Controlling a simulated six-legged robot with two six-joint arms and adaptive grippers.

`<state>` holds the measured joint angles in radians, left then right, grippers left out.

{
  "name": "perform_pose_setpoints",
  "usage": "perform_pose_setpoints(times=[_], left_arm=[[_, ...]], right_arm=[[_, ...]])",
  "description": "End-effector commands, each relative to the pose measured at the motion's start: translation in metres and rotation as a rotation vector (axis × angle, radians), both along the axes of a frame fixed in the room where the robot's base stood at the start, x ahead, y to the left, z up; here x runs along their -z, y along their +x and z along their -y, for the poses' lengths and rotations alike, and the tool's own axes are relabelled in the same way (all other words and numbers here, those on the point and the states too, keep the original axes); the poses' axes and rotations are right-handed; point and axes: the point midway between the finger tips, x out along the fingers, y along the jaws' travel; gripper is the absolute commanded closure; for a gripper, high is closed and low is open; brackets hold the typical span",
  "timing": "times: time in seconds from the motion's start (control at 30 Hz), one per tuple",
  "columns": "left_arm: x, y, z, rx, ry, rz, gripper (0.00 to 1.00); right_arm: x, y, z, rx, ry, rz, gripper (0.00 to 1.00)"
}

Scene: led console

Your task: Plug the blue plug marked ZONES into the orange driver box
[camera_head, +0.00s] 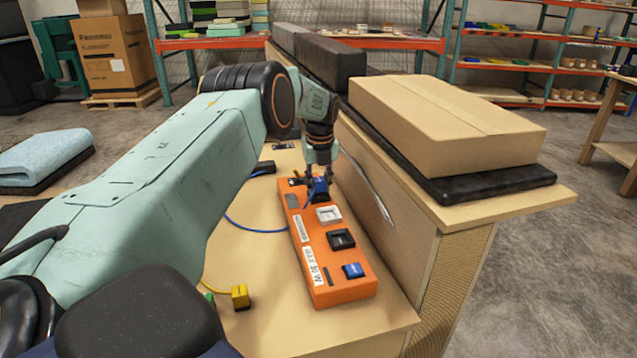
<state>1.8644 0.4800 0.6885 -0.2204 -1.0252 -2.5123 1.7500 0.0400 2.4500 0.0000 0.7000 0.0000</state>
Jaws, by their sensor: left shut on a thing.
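The orange driver box (341,292) lies lengthwise on the wooden bench. A white socket (328,214), a black socket (341,239) and a blue socket or piece (353,270) show on its top. My left gripper (321,182) is over the far end of the box, shut on a blue plug (320,187). I cannot tell whether the plug is seated in the box or just above it. The ZONES marking is not readable. A blue cable (255,229) runs on the bench left of the box. My right gripper is not in view.
A yellow plug (240,297) and a small green piece (210,298) lie left of the box. A black connector (265,167) lies farther back. A raised shelf with a cardboard box (440,125) borders the right side. Bare bench surrounds the near end.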

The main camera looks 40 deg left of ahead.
Motion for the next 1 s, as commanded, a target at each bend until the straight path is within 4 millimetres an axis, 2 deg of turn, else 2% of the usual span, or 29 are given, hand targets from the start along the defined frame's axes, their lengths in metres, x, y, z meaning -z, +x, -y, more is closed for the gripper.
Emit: perform_pose_setpoints(times=[0.03,0.17,0.2,0.5,1.0], left_arm=[[0.0176,-0.0101,0.0033,-0.003,-0.013,-0.035,1.00],[0.0176,-0.0102,0.0032,-0.004,-0.013,-0.035,1.00],[0.0176,-0.0102,0.0032,-0.004,-0.013,-0.035,0.72],[0.0175,-0.0105,0.0030,-0.003,-0.012,-0.036,0.47],[0.0171,-0.0111,0.0026,-0.001,-0.010,-0.039,0.46]], right_arm=[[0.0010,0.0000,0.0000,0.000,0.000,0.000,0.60],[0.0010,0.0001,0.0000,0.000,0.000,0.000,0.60],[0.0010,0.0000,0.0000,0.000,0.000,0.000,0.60],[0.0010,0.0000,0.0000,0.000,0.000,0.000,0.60],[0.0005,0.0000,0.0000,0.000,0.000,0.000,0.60]])
